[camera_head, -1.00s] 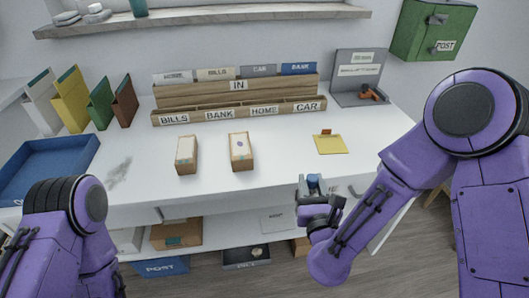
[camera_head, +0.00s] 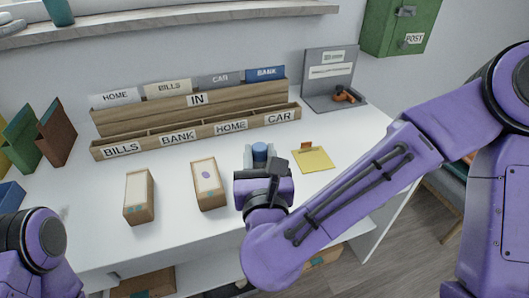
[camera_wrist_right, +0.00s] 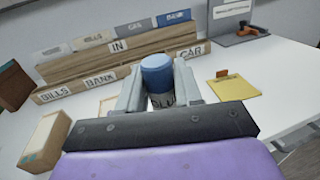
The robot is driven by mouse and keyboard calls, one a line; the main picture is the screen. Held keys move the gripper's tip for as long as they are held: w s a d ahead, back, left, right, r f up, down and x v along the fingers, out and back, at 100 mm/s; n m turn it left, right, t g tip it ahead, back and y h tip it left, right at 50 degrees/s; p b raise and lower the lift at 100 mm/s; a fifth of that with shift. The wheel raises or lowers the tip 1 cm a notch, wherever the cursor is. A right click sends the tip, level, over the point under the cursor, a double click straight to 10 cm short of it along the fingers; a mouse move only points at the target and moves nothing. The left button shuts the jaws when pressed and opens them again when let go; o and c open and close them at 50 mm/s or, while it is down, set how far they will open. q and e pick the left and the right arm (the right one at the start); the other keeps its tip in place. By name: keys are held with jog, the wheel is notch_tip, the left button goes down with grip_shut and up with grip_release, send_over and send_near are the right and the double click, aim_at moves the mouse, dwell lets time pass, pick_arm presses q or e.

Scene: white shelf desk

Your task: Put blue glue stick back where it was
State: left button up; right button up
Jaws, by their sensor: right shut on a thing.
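The blue glue stick (camera_wrist_right: 157,78) has a blue cap and a grey body with dark lettering. It stands upright between the fingers of my right gripper (camera_wrist_right: 160,92), which is shut on it. In the head view the blue cap (camera_head: 260,150) shows above the wrist, over the white desk (camera_head: 90,235), between the box with the purple mark and the yellow pad. The lower part of the stick is hidden by the gripper, so I cannot tell whether it touches the desk. My left arm shows at the lower left, but its gripper is out of view.
A wooden sorter (camera_head: 200,120) labelled BILLS, BANK, HOME and CAR stands behind the gripper. Two card boxes (camera_head: 139,196) (camera_head: 208,183) stand to the left. A yellow pad (camera_head: 313,160) lies to the right. A grey stand (camera_head: 333,80) is at the back right.

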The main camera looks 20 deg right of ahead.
jog(key=w+d+f, duration=0.1)
jog(key=w+f, duration=0.1)
jog(key=f, duration=0.1)
jog(key=w+d+f, duration=0.1)
jog(key=w+f, duration=0.1)
jog(key=f, duration=0.1)
jog(key=w+d+f+b, duration=0.1)
jog(key=w+f, duration=0.1)
jog(key=f, duration=0.2)
jog(key=shift+w, duration=0.35)
jog(key=shift+a, duration=0.1)
jog(key=shift+s, duration=0.1)
jog(key=shift+f+b, duration=0.2)
jog(key=shift+b, duration=0.2)
jog(key=o, duration=1)
jog(key=shift+o, duration=0.2)
jog(key=shift+r, duration=0.15)
